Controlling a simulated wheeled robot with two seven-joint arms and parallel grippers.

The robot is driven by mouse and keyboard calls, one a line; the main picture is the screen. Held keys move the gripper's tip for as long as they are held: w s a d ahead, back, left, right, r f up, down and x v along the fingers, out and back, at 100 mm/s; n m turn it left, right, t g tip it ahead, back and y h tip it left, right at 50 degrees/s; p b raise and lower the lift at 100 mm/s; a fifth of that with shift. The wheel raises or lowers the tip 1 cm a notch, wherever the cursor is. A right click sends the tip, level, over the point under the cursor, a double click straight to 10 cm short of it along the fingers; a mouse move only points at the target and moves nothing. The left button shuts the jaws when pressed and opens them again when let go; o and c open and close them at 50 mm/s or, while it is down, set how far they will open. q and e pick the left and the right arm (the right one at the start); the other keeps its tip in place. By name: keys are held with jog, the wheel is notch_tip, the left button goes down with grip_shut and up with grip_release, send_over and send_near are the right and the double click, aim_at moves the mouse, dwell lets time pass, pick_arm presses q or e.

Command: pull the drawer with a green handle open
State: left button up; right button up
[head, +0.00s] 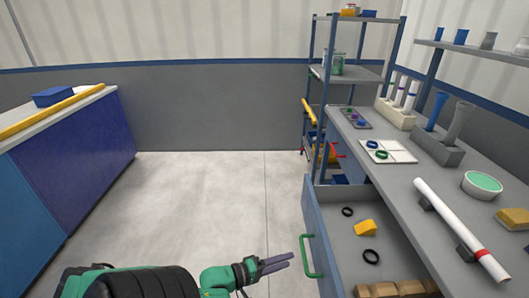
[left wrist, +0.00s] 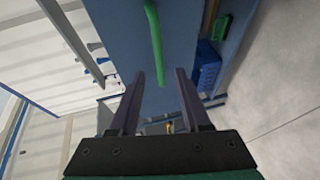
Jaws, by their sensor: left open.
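The blue-fronted drawer (head: 315,222) stands pulled out from under the grey workbench, with its inside showing. Its green handle (head: 306,256) is on the front face. My left gripper (head: 291,259) is just left of the handle in the head view, pointing at it. In the left wrist view, the green handle (left wrist: 155,45) runs lengthwise ahead of the two fingers of this gripper (left wrist: 160,75). The fingers are apart and empty, with the handle's near end close to the gap between their tips. My right gripper is not in view.
The drawer holds black rings (head: 371,256), a yellow block (head: 366,228) and brown blocks (head: 392,288). On the workbench (head: 408,180) lie a white pipe (head: 455,222) and a green-filled bowl (head: 482,185). A shelf rack (head: 345,75) stands behind. The floor (head: 205,205) left of the drawer is clear.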

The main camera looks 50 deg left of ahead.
pick_arm(q)
jog(key=v, duration=0.6)
jog(key=shift+s+p, duration=0.35)
jog(key=shift+p, duration=0.05)
jog(key=shift+a, duration=0.15)
